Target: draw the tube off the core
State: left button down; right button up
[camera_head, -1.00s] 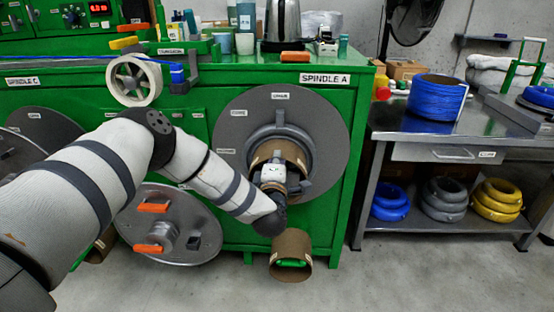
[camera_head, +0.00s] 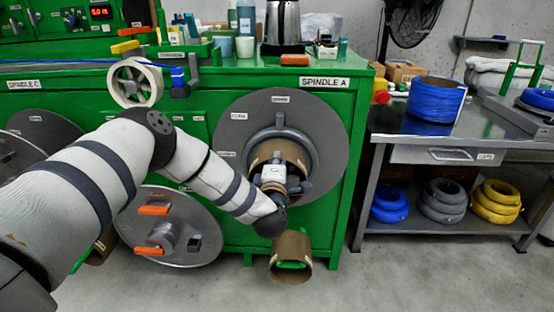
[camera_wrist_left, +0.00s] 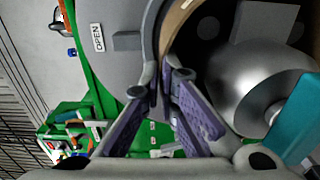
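The brown cardboard tube (camera_head: 264,154) sits on spindle A, in the middle of a round grey plate (camera_head: 230,148). Its near rim also shows in the left wrist view (camera_wrist_left: 178,16). A silver metal core (camera_wrist_left: 235,80) lies inside the tube in that view. My left gripper (camera_head: 273,178) is in front of the tube and hides part of it and the core. In the left wrist view my left gripper's fingertips (camera_wrist_left: 162,78) are close together, one on each side of the tube's rim, shut on its wall. My right gripper is not in view.
A silver disc with orange handles (camera_head: 180,245) leans at the left. A metal bench (camera_head: 400,145) with a blue cable spool (camera_head: 436,100) is at the right.

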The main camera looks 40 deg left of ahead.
pick_arm(q)
jog(key=shift+p+v, duration=0.5)
jog(key=shift+v, duration=0.5)
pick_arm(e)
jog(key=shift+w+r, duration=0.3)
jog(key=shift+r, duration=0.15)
pick_arm(q)
jog(key=shift+p+v, duration=0.6)
jog(key=shift+v, duration=0.65)
jog(key=p+v, duration=0.4)
jog(key=v, duration=1)
jog(key=shift+s+d, duration=0.25)
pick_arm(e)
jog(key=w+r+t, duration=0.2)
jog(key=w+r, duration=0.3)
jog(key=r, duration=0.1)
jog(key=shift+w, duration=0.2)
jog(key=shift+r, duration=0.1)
